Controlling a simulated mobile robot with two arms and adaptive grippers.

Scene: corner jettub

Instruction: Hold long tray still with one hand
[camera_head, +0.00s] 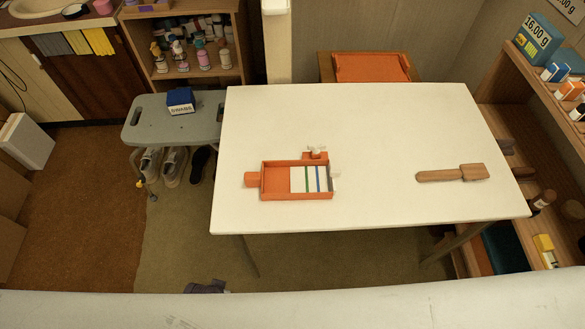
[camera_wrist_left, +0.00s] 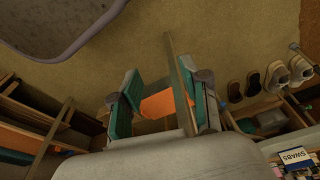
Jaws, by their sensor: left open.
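The long tray, a shallow orange box (camera_head: 276,180), lies on the white table (camera_head: 380,125), left of its middle. An orange knob sticks out at its left end, and a small orange piece with a pale knob is at its back side. White pieces with green and blue stripes (camera_head: 309,180) fill its right part; its left part is bare. My left gripper (camera_wrist_left: 162,98) shows in the left wrist view with its teal-padded fingers apart. The tray cannot be made out for certain there; an orange patch shows between the fingers. My right gripper is not in view.
A wooden paddle-like tool (camera_head: 452,173) lies on the table's right side. A grey bench (camera_head: 150,128) with a blue box (camera_head: 180,100) stands left. A shelf of goods (camera_head: 540,130) stands close right. The table's back half is clear.

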